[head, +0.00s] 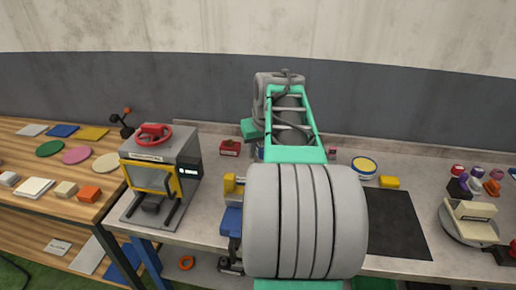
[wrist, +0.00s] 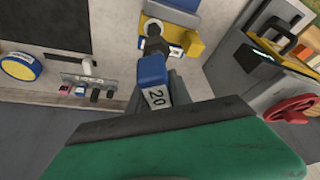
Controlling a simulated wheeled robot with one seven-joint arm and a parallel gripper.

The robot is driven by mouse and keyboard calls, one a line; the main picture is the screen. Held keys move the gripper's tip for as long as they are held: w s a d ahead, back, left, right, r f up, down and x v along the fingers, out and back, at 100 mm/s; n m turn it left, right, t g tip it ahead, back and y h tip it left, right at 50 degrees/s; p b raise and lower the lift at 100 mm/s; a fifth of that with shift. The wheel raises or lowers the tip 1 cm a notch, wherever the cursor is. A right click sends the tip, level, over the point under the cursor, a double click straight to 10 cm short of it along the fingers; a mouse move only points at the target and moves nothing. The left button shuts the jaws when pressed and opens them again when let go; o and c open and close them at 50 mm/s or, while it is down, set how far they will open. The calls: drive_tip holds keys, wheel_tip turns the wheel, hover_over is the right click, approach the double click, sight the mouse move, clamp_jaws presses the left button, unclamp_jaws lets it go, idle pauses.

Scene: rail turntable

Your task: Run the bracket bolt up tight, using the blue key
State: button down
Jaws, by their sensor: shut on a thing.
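The blue key (wrist: 152,72), marked 20, is in the wrist view. My gripper (wrist: 165,88) is shut on it, with a grey finger showing beside it. The key's dark end (wrist: 154,44) points to the yellow bracket (wrist: 193,45); I cannot tell whether it is seated on the bolt. The bolt itself is not clearly visible. In the head view, the yellow bracket (head: 230,184) stands above a blue block (head: 231,222), left of my arm. My arm hides the gripper and key there.
A grey machine with a red handwheel (head: 153,135) stands left of the bracket. A black mat (head: 394,224), a round blue-rimmed yellow tin (head: 363,168) and a yellow block (head: 389,182) lie to the right. A cream device (head: 470,220) stands at the far right.

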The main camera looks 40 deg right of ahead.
drive_tip(key=shift+f+b, duration=0.85)
drive_tip(key=shift+f, duration=0.45)
drive_tip(key=shift+r+n+y+p, duration=0.25)
drive_tip(key=shift+n+y+p, duration=0.15)
drive_tip(key=shift+n+p, duration=0.5)
drive_tip(key=n+y+p, duration=0.1)
drive_tip(key=n+p, duration=0.2)
drive_tip(key=n, duration=0.1)
drive_tip(key=shift+d+y, duration=0.1)
drive_tip(key=shift+y, duration=0.2)
drive_tip(key=n+y+p, duration=0.2)
drive_tip(key=n+p, duration=0.1)
drive_tip(key=n, duration=0.2)
drive_tip(key=shift+p, duration=0.35)
drive_tip(key=shift+f+n+g, duration=0.25)
drive_tip(key=shift+n+g, duration=0.05)
drive_tip(key=shift+n, duration=0.3)
drive_tip(key=shift+f+b, duration=1.9)
drive_tip(key=shift+f, duration=0.25)
